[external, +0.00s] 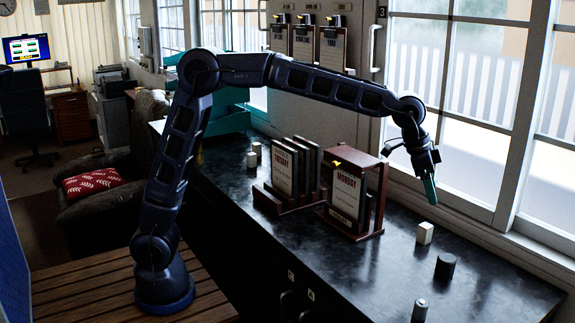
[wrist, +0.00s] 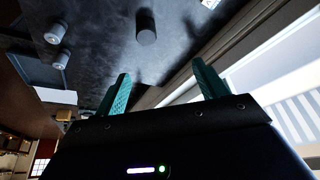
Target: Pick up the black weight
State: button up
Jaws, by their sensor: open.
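My gripper (external: 431,192) hangs above the counter with teal fingers pointing down, up and left of the weight in the external view. In the wrist view the two fingers (wrist: 162,84) are spread apart with nothing between them.
A small silver cylinder (external: 420,310) stands at the counter's front. A wooden stand marked MONDAY (external: 345,202) is to the left. Windows (external: 480,110) line the back.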

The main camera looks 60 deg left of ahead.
jog(key=d+f, duration=0.2)
jog(key=d, duration=0.2)
send_near(445, 257)
jog(key=shift+m, duration=0.3)
jog(key=shift+x, duration=5.75)
jog(key=shift+s+d, duration=0.1)
jog(key=shift+c, duration=0.2)
